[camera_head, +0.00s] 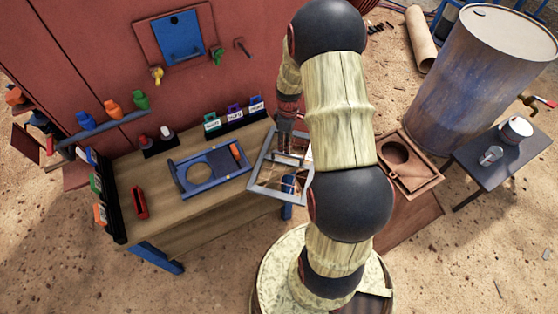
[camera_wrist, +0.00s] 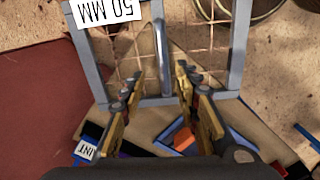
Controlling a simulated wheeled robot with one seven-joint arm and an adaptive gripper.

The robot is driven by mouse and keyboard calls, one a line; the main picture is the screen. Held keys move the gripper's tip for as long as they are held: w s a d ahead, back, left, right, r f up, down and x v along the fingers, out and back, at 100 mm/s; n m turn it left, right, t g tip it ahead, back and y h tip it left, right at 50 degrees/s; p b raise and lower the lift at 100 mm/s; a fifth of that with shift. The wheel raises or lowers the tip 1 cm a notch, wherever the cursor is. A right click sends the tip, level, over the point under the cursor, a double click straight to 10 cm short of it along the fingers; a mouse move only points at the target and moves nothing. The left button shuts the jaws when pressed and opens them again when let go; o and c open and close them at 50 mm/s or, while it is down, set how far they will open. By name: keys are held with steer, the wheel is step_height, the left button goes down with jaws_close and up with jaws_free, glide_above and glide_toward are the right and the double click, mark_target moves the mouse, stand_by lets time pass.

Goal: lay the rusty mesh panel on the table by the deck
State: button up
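A mesh panel (camera_head: 256,180) with a grey frame and thin brown wires lies across the right end of the wooden table (camera_head: 165,215), partly past its edge. Whether it rests on the table or hovers is unclear. In the wrist view the panel (camera_wrist: 238,45) carries a white "50 MM" label and a grey middle bar. My gripper (camera_wrist: 160,78) is open, its fingers on either side of that bar with visible gaps. In the head view my gripper (camera_head: 288,148) is over the panel, partly hidden by my arm. A blue plate (camera_head: 178,184) with a round hole lies left of the panel.
A red wall (camera_head: 90,60) with a bottle shelf stands behind the table. A red tool (camera_head: 139,202) and labelled bins (camera_head: 235,121) sit on the table. A brown box (camera_head: 418,181) with a hole, a large drum (camera_head: 470,80) and a small side table (camera_head: 470,170) stand right.

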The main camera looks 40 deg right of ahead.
mark_target(287, 155)
steer(key=shift+d+n, duration=0.1)
steer(key=shift+n, duration=0.2)
steer(key=shift+f, duration=0.2)
step_height(287, 155, down, 2)
steer(key=shift+f+b, duration=0.2)
steer(key=shift+b, duration=0.25)
steer(key=f, duration=0.1)
steer(key=f+b, duration=0.2)
steer(key=f, duration=0.1)
steer(key=shift+s+a, duration=0.25)
steer(key=shift+s, duration=0.15)
steer(key=shift+f, duration=0.55)
steer(key=shift+r, duration=0.1)
steer(key=shift+c, duration=0.6)
jaws_close()
